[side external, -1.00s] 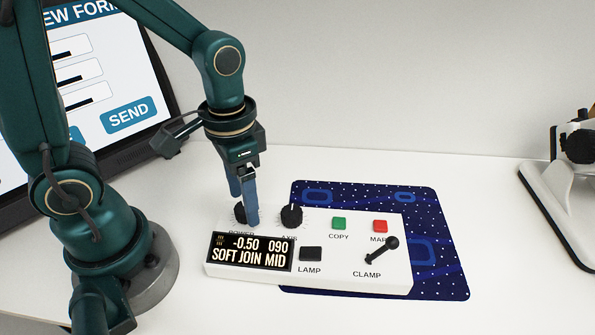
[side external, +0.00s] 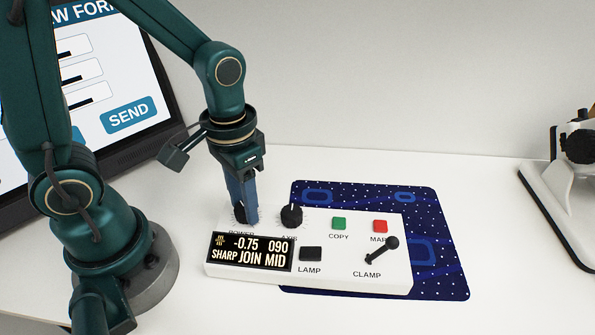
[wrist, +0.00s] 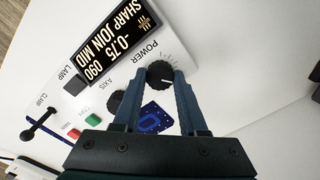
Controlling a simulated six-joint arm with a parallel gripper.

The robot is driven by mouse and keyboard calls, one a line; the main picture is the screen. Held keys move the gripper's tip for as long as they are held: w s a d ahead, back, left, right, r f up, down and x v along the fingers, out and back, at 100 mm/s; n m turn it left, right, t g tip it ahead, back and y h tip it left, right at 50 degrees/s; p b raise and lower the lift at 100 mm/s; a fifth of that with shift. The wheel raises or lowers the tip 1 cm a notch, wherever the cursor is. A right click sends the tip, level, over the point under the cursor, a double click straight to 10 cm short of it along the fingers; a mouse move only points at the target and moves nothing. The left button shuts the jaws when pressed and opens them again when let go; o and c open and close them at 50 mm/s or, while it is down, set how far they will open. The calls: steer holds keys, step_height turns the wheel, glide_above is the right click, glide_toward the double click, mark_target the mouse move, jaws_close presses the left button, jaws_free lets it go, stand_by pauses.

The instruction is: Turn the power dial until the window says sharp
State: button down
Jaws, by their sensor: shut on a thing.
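The power dial (wrist: 160,73) is a black knob on the white control box (side external: 345,282), at the box's back left in the side view. My gripper (side external: 243,216) points down over it with its blue fingers closed on the dial's two sides. The wrist view shows the fingertips (wrist: 161,82) around the knob. The fingers hide most of the dial in the side view. The display window (side external: 250,252) on the box's front left reads "-0.75 090" and "SHARP JOIN MID". The same window shows upside down in the wrist view (wrist: 117,37).
The axis dial (side external: 291,216) stands close to the right of my gripper. Copy (side external: 339,224), mark (side external: 380,226) and lamp (side external: 311,254) buttons and a clamp lever (side external: 381,250) are further right. A dark blue mat (side external: 440,270) lies under the box. A screen (side external: 125,90) stands behind left.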

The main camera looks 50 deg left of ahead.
steer(key=shift+n, duration=0.4)
steer(key=shift+c, duration=2.2)
jaws_free()
steer(key=shift+r, duration=2.6)
